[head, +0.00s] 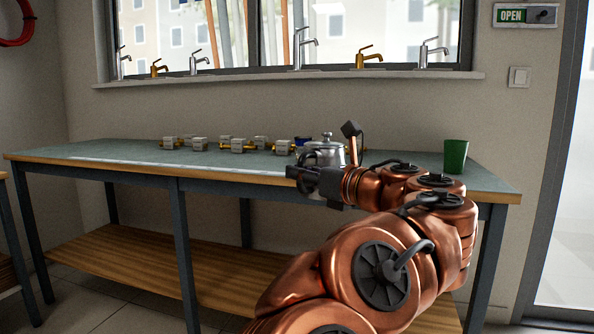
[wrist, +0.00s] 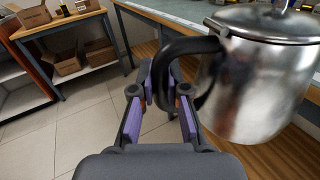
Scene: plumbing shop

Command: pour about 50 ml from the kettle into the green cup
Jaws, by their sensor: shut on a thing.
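The kettle (head: 324,154) is shiny metal with a lidded top, and in the head view it is at the front edge of the workbench, partly behind my gripper (head: 306,178). In the wrist view my gripper (wrist: 166,95) is shut on the kettle's black handle (wrist: 187,48), and the kettle's metal body (wrist: 255,80) is to the right of the fingers. The kettle looks upright.
Several small valve-like fittings (head: 237,146) stand on the workbench (head: 100,153) left of the kettle. A dark blue item (head: 302,141) is just behind the kettle. The bench's left part is clear. Taps stand on the window sill (head: 240,76). Cardboard boxes (wrist: 66,62) are on a side shelf.

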